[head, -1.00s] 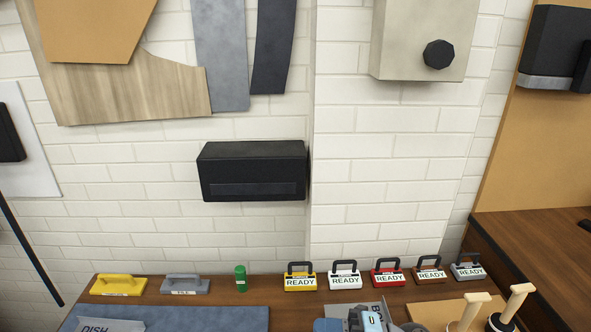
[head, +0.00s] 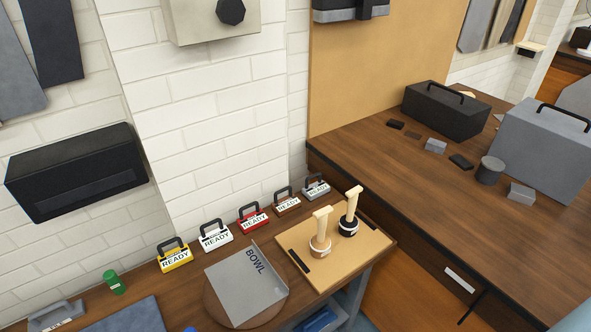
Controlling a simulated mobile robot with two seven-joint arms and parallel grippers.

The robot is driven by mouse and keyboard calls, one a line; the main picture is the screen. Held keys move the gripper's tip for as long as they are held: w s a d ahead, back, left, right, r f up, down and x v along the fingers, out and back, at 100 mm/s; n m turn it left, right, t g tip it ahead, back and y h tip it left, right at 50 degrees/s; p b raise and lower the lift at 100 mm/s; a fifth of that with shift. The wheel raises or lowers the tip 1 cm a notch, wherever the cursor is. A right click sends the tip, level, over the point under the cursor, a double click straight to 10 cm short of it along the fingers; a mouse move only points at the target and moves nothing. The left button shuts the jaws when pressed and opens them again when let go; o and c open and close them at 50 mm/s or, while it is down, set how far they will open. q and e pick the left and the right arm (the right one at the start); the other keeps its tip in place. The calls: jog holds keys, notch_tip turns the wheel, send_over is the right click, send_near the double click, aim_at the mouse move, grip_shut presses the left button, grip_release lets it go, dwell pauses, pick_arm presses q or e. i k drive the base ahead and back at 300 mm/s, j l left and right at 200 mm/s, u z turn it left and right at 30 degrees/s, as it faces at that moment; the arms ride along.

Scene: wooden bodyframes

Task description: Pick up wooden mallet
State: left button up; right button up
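Two upright tools with pale wooden handles stand on a tan board at the right end of the near bench. The front one (head: 320,238) has a brown and white round base. The one behind it (head: 350,212) has a black round base. Either could be the wooden mallet; I cannot tell which from this view. Both stand free, with nothing holding them. Neither of my grippers is in the head view.
The tan board (head: 375,243) has dark strips along two sides. A grey BOWL sheet (head: 238,285) lies on a round brown board to its left. Several READY boxes (head: 253,219) line the wall. A second bench (head: 420,185) at right holds cases (head: 447,112) and small blocks.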

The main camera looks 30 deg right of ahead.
aim_at(320, 244)
jog(key=z, duration=1.1)
